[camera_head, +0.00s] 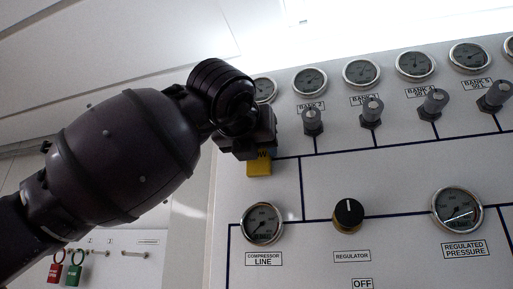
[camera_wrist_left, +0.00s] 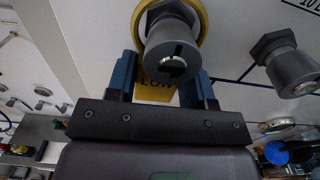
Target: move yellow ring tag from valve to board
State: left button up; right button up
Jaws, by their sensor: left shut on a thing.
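The yellow ring tag (camera_head: 259,167) hangs just under my left gripper (camera_head: 261,149) in the head view. In the left wrist view, its yellow ring (camera_wrist_left: 204,22) curves around a grey valve knob (camera_wrist_left: 172,45), and its plate (camera_wrist_left: 154,90), lettered "LOW", sits between the blue fingers of my left gripper (camera_wrist_left: 163,82). The gripper is shut on the tag; the knob hides part of the contact. That valve is hidden behind the gripper in the head view. The white board (camera_head: 112,266) is at lower left, with hooks and red and green ring tags. My right gripper is out of view.
More valve knobs (camera_head: 372,109) and gauges (camera_head: 361,72) line the panel to the right. A compressor line gauge (camera_head: 262,224) and a black regulator knob (camera_head: 348,214) sit below. A red tag (camera_head: 55,272) and a green tag (camera_head: 74,273) occupy the board's left side.

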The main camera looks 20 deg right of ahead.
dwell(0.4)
pick_arm(q)
jog(key=b+v, duration=0.4)
jog(key=v, duration=0.2)
jog(key=shift+s+a, duration=0.2)
dwell(1.2)
jog(key=shift+s+a, duration=0.15)
jog(key=shift+s, duration=0.05)
dwell(1.2)
